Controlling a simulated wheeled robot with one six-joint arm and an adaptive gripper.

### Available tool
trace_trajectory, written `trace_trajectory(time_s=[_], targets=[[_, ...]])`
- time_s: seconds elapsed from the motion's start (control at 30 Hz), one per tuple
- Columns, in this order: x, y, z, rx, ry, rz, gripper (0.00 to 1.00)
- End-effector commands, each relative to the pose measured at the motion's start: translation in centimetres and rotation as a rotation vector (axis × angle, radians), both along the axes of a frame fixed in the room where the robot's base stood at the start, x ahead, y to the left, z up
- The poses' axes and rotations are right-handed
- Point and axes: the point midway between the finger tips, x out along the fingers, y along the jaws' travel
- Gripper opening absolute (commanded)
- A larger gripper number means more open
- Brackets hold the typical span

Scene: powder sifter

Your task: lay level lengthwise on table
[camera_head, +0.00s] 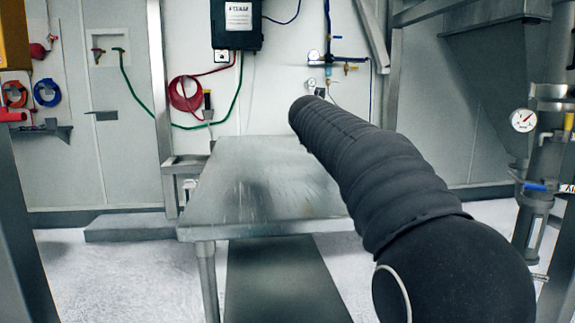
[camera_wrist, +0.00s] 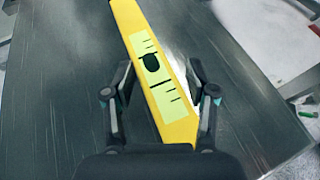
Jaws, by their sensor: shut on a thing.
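A yellow level (camera_wrist: 143,35) with a pale green face, black marks and a dark oval spot shows in the wrist view. It runs from the top edge down to the right, between the fingers of my gripper (camera_wrist: 160,75). My gripper is shut on the level. The metal table (camera_wrist: 55,100) lies beneath the level, and I cannot tell whether the level touches it. In the head view the table (camera_head: 250,185) stands in the middle with a bare grey top. My dark arm reaches over its right side and hides my gripper and the level there.
A lower shelf (camera_head: 275,280) runs under the table. A red hose (camera_head: 185,95), a green hose and a black box (camera_head: 237,25) are on the back wall. A pipe with a gauge (camera_head: 523,120) stands at the right. The left part of the tabletop is clear.

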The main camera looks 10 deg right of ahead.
Motion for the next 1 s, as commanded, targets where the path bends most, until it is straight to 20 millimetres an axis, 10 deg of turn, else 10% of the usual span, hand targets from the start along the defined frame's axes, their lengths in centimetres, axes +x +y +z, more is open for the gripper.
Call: trace_trajectory(time_s=[0.5, 1.0], targets=[[7.9, 4.5, -5.5, 0.0, 0.0, -0.003, 0.13], [8.4, 4.8, -9.9, 0.0, -0.001, -0.004, 0.13]])
